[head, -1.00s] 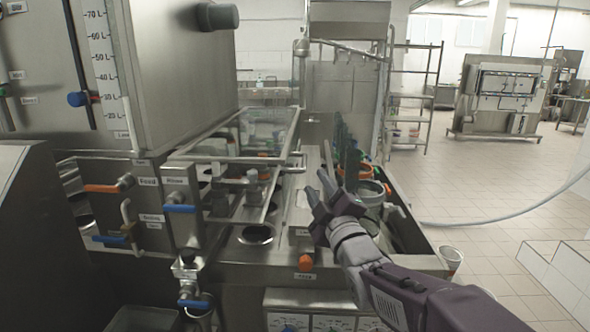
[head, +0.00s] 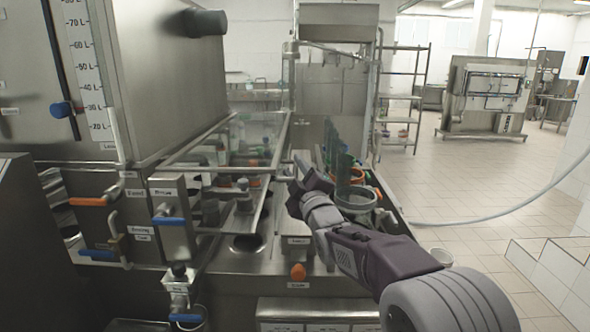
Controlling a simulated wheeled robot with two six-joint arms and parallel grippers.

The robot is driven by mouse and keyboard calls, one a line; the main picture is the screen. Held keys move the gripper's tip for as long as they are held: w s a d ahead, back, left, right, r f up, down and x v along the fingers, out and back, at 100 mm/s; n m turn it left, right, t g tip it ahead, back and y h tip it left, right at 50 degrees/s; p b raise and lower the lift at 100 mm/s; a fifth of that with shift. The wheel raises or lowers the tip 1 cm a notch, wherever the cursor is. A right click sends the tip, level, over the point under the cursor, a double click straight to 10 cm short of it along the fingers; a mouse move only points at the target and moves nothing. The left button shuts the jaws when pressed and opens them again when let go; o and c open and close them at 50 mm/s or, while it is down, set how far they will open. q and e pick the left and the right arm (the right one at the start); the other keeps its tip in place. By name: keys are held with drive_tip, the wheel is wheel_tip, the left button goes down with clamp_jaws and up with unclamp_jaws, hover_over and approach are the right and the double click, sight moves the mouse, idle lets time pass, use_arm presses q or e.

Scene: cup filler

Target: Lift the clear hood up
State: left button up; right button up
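The clear hood (head: 248,140) is a see-through panel in a metal frame over the filling machine, left of centre. Its front bar (head: 215,169) runs across the near side, above the valves and nozzles. My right gripper (head: 288,170) is just right of the hood's front right corner. Its two fingers point left and away from me, with a gap between them, and it looks open and empty. I cannot tell whether a fingertip touches the frame. My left gripper is not in view.
A steel tank (head: 165,85) with a litre scale stands left of the hood. Blue-handled (head: 168,221) and orange-handled (head: 88,201) valves jut out at the front left. Cups (head: 355,197) line the right side of the machine. Tiled floor on the right is open.

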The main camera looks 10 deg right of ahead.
clamp_jaws()
idle(1.4)
